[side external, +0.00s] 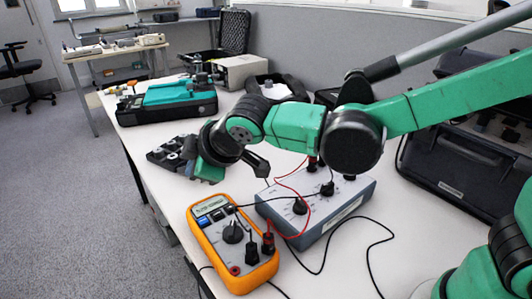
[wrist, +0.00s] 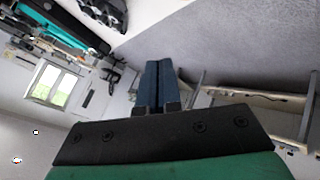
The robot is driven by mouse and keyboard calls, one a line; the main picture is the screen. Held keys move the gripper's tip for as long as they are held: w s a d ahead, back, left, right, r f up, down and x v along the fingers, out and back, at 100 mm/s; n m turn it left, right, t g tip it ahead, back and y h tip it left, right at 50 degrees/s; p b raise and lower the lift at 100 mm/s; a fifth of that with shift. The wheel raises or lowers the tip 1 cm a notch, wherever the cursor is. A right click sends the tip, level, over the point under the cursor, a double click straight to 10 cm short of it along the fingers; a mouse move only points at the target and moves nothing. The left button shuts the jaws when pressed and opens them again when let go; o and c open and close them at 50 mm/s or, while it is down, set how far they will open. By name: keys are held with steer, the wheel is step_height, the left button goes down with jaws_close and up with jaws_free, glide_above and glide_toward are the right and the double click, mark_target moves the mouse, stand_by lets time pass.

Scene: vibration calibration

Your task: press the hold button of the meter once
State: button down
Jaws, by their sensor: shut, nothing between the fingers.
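The orange meter (side external: 233,245) lies face up near the front of the white table in the side external view. It has a display at its far end, a blue button (side external: 202,220) and dark buttons below that, and a round dial. The button labels are too small to read, so I cannot tell which is hold. My gripper (side external: 170,154) is above the table, beyond and left of the meter, apart from it. In the wrist view my gripper's fingers (wrist: 157,64) are together and empty, facing the room. The meter is not in the wrist view.
A grey-blue instrument box (side external: 318,208) with knobs stands right of the meter, joined by red and black leads. A teal and black device (side external: 170,97) stands at the far left of the table. An open black case (side external: 465,160) is at the right.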

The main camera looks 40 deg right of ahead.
mark_target(207, 222)
steer(key=shift+f, duration=4.4)
steer(key=shift+f, duration=0.4)
steer(key=shift+f, duration=0.35)
steer(key=shift+r, duration=0.8)
steer(key=shift+r, duration=0.1)
